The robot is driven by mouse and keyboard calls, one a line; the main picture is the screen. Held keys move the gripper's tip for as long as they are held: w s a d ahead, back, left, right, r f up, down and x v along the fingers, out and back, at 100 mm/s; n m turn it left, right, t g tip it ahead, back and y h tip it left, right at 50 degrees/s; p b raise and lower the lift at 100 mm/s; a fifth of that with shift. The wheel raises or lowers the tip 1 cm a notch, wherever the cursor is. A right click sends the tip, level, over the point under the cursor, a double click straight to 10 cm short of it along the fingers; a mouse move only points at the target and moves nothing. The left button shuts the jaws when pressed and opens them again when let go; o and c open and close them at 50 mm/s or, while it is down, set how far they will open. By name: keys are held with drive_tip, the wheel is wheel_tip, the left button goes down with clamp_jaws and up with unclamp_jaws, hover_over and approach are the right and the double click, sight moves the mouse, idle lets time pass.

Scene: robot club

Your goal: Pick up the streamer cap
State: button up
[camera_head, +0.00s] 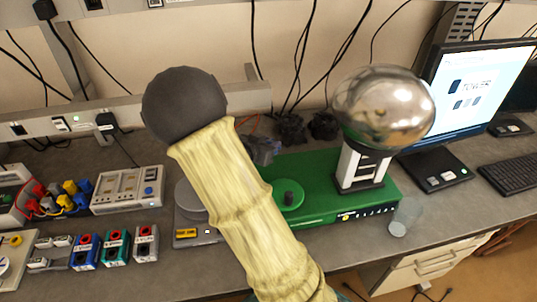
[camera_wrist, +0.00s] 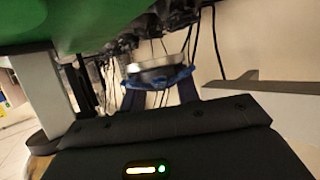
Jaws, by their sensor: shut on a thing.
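In the wrist view, my gripper (camera_wrist: 160,88) is shut on a small grey, disc-like piece with blue along its lower edge, which I take to be the streamer cap (camera_wrist: 158,76). The cap sits between the fingertips. Its full shape and any streamers are hard to make out. In the head view, my pale-sleeved arm crosses the middle and hides most of the gripper and the cap.
A shiny metal dome (camera_head: 383,107) stands on a white column above a green base (camera_head: 325,212). A clear cup (camera_head: 399,226) stands right of it. Grey boxes (camera_head: 128,190), small coloured modules (camera_head: 116,247), a monitor (camera_head: 480,95) and a keyboard (camera_head: 511,174) crowd the bench.

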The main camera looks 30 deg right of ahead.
wheel_tip(320, 180, up, 3)
drive_tip(key=shift+f, duration=0.15)
idle(0.6)
